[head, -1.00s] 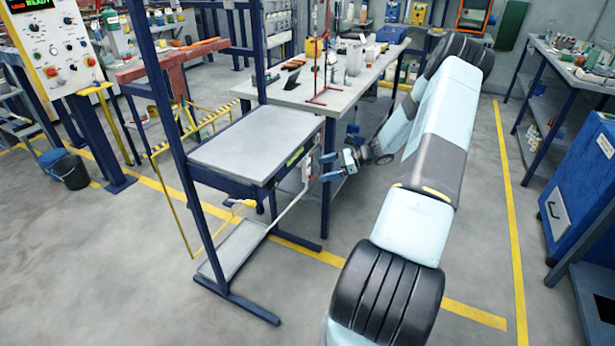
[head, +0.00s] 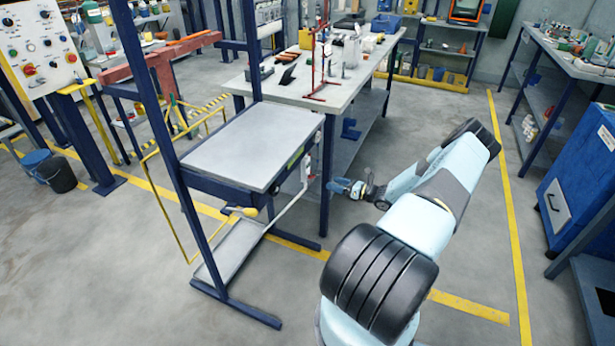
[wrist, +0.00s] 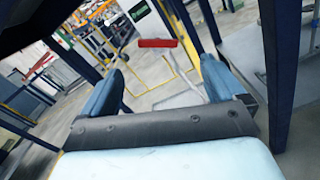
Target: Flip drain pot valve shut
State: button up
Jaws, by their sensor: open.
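My gripper (head: 340,187) is open and empty, just right of the grey-topped rack stand in the head view. In the wrist view its two blue fingers (wrist: 161,70) stand wide apart. A red bar-shaped handle (wrist: 157,43) shows ahead, between and beyond the fingertips, apart from them. It looks level, but I cannot tell for sure that it is the valve lever. A white box with a green label (wrist: 143,12) is behind it. In the head view a small white unit (head: 305,168) sits on the stand's right side; the valve is too small to make out there.
The stand's tray top (head: 255,145) and blue posts are left of my gripper. A workbench (head: 345,85) stands behind. The floor (head: 490,240) to the right is clear.

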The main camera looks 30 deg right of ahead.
aim_at(308, 175)
jog(key=x, duration=1.2)
jog(key=shift+w+a, duration=0.1)
jog(key=shift+a, duration=0.3)
jog(key=c, duration=1)
jog(key=shift+n, duration=0.3)
jog(key=shift+a+n, duration=0.1)
jog(key=shift+n, duration=2.9)
jog(key=shift+f, duration=0.1)
jog(key=o, duration=1)
